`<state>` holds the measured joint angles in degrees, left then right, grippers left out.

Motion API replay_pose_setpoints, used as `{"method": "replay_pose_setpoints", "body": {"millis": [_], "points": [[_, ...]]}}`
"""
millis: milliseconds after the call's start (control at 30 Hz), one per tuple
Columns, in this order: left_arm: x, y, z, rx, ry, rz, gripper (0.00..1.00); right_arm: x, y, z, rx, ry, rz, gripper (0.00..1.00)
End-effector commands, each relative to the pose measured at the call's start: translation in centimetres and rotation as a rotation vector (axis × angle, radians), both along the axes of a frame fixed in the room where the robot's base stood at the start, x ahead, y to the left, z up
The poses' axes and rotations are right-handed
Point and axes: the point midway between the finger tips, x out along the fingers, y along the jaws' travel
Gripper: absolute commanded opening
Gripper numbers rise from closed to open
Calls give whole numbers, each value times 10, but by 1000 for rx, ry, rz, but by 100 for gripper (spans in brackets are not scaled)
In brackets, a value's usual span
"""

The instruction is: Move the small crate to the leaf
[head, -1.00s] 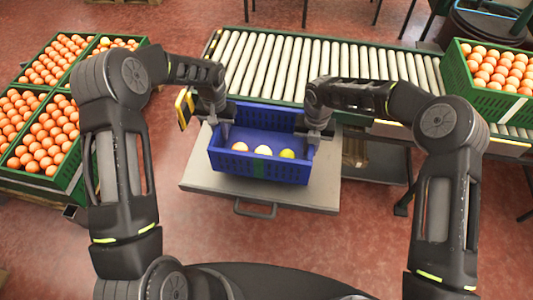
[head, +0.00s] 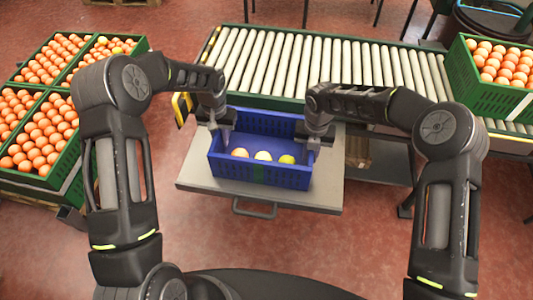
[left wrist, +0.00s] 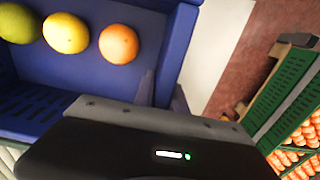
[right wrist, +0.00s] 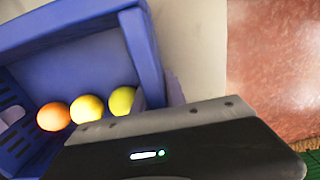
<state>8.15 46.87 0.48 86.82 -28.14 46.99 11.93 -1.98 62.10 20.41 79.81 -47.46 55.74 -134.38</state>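The small blue crate (head: 225,172) is upright over the grey leaf (head: 325,188) in front of the roller conveyor. In it lie an orange fruit (head: 240,154), a pale yellow one (head: 263,156) and a yellow-green one (head: 286,159). My left gripper (head: 222,134) is at the crate's left end wall, with one finger on each side of the wall in the left wrist view (left wrist: 162,92). My right gripper (head: 314,142) holds the right end wall likewise; it also shows in the right wrist view (right wrist: 157,95). The crate's underside is hidden, so contact with the leaf cannot be told.
The roller conveyor (head: 290,65) runs behind the leaf. A green crate of oranges (head: 490,100) stands on its right end. Several green crates of oranges (head: 55,175) stand at the left. Bare leaf shows around the blue crate, with a handle (head: 255,209) at the front.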

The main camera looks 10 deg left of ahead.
Motion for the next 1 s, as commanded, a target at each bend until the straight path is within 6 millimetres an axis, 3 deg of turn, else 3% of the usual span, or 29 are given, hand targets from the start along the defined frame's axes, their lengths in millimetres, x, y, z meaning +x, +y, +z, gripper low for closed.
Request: {"method": "replay_pose_setpoints", "body": {"millis": [200, 567, 767, 1000], "points": [[0, 0, 2, 0, 0, 0, 35, 0, 0, 2, 0, 0, 0, 35], [0, 0, 6, 0, 0, 0, 35, 0, 0, 2, 0, 0, 0, 35], [1, 0, 30, 1, -3, 0, 35, 0, 0, 2, 0, 0, 0, 35], [1, 0, 80, 1, -4, 0, 35, 0, 0, 2, 0, 0, 0, 35]]}}
